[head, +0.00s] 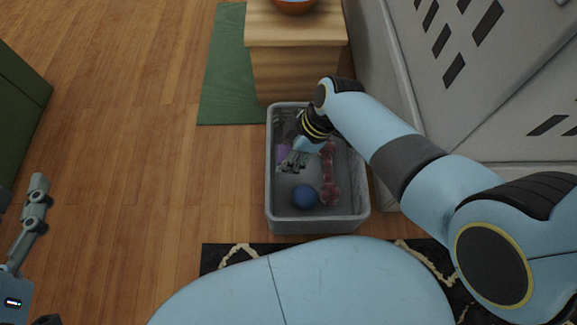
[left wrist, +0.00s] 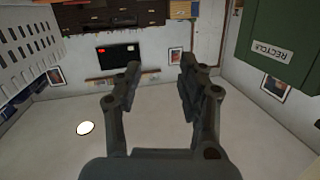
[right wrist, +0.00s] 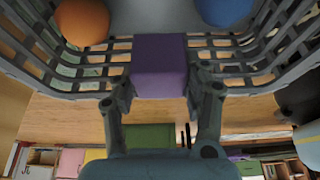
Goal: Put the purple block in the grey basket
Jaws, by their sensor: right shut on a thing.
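The grey basket (head: 290,222) stands on the floor in the middle of the head view. My right gripper (head: 291,165) reaches down inside its rim, near the left wall. It is shut on the purple block (right wrist: 159,66), which sits between its fingertips in the right wrist view. The block (head: 284,152) shows partly in the head view, inside the basket's outline. I cannot tell whether it touches the basket floor. My left gripper (left wrist: 160,78) is open and empty in the left wrist view, far left of the basket in the head view.
A blue ball (head: 305,196) and a pink bone-shaped toy (head: 330,175) lie in the basket. An orange ball (right wrist: 82,22) shows in the right wrist view. A wooden stand (head: 297,65) with an orange bowl (head: 293,5) is behind. Open wooden floor (head: 140,150) lies left.

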